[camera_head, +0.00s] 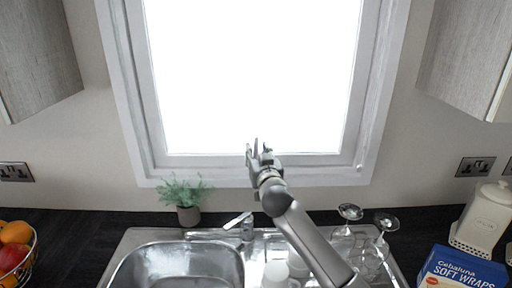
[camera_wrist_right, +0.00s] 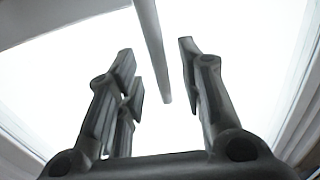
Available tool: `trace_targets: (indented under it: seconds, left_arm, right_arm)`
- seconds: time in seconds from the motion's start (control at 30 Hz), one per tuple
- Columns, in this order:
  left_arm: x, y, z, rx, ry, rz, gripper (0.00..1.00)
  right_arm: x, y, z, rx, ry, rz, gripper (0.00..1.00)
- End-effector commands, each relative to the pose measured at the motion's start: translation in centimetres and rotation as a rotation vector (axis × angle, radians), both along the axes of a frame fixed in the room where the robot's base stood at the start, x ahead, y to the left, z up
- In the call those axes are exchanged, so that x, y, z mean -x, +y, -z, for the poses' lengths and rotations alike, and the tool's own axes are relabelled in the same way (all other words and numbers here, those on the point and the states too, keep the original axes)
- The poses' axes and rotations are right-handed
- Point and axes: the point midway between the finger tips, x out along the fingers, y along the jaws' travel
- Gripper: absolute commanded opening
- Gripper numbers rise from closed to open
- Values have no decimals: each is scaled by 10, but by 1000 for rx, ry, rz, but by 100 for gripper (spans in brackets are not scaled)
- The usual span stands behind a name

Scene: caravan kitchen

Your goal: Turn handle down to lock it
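The window (camera_head: 255,75) with its pale frame fills the upper middle of the head view and is very bright. My right gripper (camera_head: 258,150) is raised in front of the lower part of the window. In the right wrist view, a narrow grey bar that looks like the window handle (camera_wrist_right: 153,50) comes down from the top edge. Its lower end shows between the spread fingers of my right gripper (camera_wrist_right: 160,75). The fingers are open, with gaps on both sides of the bar. In the head view I cannot tell the handle from the gripper. My left gripper is not in view.
Below the window are a steel sink (camera_head: 180,265) with a tap (camera_head: 246,226), a potted plant (camera_head: 187,200) and upturned glasses (camera_head: 386,222). A fruit basket (camera_head: 16,255) stands left; a blue wraps box (camera_head: 462,268) and white canister (camera_head: 487,215) stand right. Cabinets (camera_head: 35,60) flank the window.

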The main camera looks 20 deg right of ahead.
Motion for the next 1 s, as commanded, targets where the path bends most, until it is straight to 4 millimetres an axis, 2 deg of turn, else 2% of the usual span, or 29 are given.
trace_targets:
  seconds: [0.1, 0.23, 0.6, 0.67, 0.9, 1.0]
  left_arm:
    - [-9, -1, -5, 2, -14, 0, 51]
    - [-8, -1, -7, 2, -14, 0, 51]
    - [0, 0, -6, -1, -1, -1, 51]
    - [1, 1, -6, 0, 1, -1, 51]
    - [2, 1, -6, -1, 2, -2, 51]
    - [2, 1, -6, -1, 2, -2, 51]
  right_arm:
    - [-13, -1, -1, 1, 0, 1, 35]
    - [-21, -2, -1, 0, 0, 0, 35]
    - [-24, -2, 1, 0, 0, 0, 35]
    - [-24, -2, 0, 0, 0, 0, 30]
    - [-24, -2, 0, 0, 0, 0, 0]
    - [-24, -2, 0, 0, 0, 0, 0]
